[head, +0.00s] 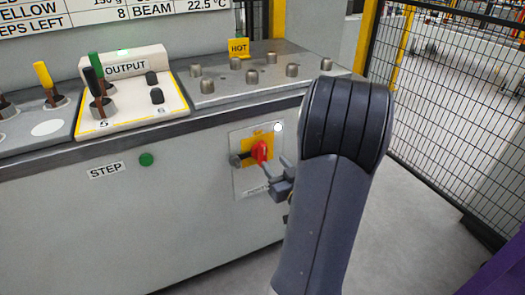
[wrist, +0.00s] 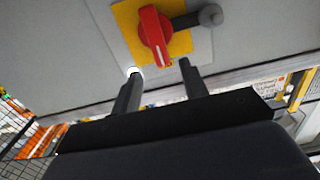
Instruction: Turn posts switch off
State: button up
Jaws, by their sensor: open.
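The posts switch is a red rotary knob (head: 260,151) on a yellow square in a pale plate (head: 247,184) on the cabinet front. In the wrist view the red knob (wrist: 153,30) has a white line at its lower end. A grey rod with a ball end (wrist: 210,15) sticks out beside it, and the ball (head: 237,160) also shows left of the knob in the head view. My gripper (head: 277,168) is open and empty, close in front of the plate. In the wrist view its fingertips (wrist: 158,70) are spread just below the knob, apart from it.
A green button (head: 146,159) is on the cabinet front by the STEP label. Above are the OUTPUT box (head: 125,67) with toggle levers and a metal top with several knobs by a yellow HOT sign (head: 238,47). A mesh fence (head: 450,110) stands at the right.

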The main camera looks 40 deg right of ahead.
aim_at(264, 152)
jog(key=x, duration=0.8)
jog(key=shift+w+d+b, duration=0.1)
jog(key=shift+w+b, duration=0.3)
jog(key=shift+c, duration=0.3)
grip_shut()
